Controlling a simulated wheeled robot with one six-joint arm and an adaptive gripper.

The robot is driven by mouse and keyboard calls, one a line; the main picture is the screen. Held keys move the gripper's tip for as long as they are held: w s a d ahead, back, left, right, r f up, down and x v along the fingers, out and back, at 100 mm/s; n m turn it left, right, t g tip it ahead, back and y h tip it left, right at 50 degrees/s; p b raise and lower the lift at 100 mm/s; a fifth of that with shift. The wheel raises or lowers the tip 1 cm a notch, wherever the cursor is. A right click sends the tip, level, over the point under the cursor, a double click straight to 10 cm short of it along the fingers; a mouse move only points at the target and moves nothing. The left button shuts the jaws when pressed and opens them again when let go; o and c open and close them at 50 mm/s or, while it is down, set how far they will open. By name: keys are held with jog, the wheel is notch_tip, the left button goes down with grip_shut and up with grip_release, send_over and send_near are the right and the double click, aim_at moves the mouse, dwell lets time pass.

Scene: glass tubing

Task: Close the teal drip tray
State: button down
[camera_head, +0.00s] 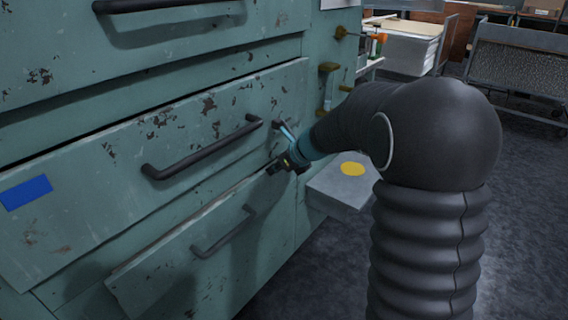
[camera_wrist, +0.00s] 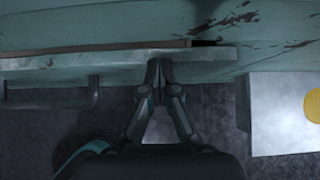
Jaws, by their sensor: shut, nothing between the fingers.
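The teal drip tray is most likely the low, chipped teal front (camera_head: 190,262) with a dark bar handle (camera_head: 222,235), in the lower part of the head view. It stands out from the cabinet, with a gap along its top edge. In the wrist view its front edge (camera_wrist: 215,55) runs across the upper part, with a narrow dark gap behind it and the handle (camera_wrist: 50,104) at the left. My gripper (camera_head: 284,164) is shut and empty near the right end of this front. In the wrist view my fingertips (camera_wrist: 159,66) overlap the edge; I cannot tell whether they touch it.
Above is a larger teal drawer front (camera_head: 100,195) with a bar handle (camera_head: 205,150) and a blue label (camera_head: 26,192). A grey block with a yellow disc (camera_head: 353,169) juts out right of my gripper. Dark floor lies open at the right.

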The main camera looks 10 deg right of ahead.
jog(key=shift+w+a, duration=0.1)
jog(key=shift+w, duration=0.1)
dwell(0.3)
jog(key=s+d+f+v, duration=0.1)
jog(key=f+v, duration=0.1)
jog(key=v, duration=1.1)
jog(key=s+d+f+n+g+h, duration=0.25)
jog(key=s+f+n, duration=0.25)
jog(key=s+n, duration=0.65)
jog(key=s+r+n+t+h, duration=0.1)
jog(key=s+r+n+h, duration=0.1)
jog(key=s+n, duration=0.5)
jog(key=s+r+n+h, duration=0.2)
jog(key=s+n, duration=0.6)
jog(key=s, duration=0.3)
jog(key=shift+s+a+r+t+p, duration=0.2)
jog(key=shift+r+t+p, duration=0.05)
jog(key=shift+t+p, duration=0.1)
